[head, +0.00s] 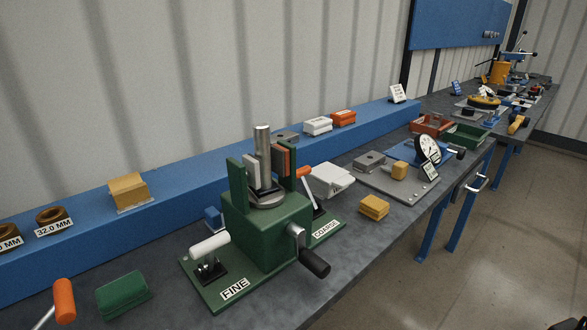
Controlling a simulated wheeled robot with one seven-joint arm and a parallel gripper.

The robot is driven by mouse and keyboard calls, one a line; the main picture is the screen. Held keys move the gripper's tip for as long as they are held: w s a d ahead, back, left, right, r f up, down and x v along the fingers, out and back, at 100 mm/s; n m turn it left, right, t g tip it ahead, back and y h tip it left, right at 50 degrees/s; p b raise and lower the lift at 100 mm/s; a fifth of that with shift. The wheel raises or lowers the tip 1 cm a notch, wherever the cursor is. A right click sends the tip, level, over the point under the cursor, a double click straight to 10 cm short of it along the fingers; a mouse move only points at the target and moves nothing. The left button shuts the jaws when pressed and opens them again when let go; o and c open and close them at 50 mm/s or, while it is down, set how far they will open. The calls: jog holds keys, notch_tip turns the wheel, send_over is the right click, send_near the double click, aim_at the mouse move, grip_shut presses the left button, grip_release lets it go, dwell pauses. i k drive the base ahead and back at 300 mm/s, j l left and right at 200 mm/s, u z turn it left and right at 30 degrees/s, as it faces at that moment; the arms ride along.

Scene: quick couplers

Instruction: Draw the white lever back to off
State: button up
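The white lever (209,247) has a thick white handle on a small black bracket. It sits at the FINE end of a green base plate (205,292), and its handle tilts up to the right toward the green block (265,228). An orange-tipped lever (304,173) stands at the COARSE end, with its metal rod sloping down to the right. A black-handled crank (313,262) sticks out of the block's front. Whether the white lever is on or off is not marked in this view. My gripper is not in view.
An orange-handled rod (64,301) and a green block (123,293) are left of the base plate. Yellow blocks (374,207) and a dial gauge (428,149) lie to the right. A blue ledge (80,245) runs behind. Bare grey bench shows in front of the fixture.

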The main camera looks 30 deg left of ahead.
aim_at(207, 248)
jog(key=u, duration=1.6)
jog(key=i+l, duration=0.1)
jog(key=i, duration=0.3)
jog(key=j+u, duration=0.05)
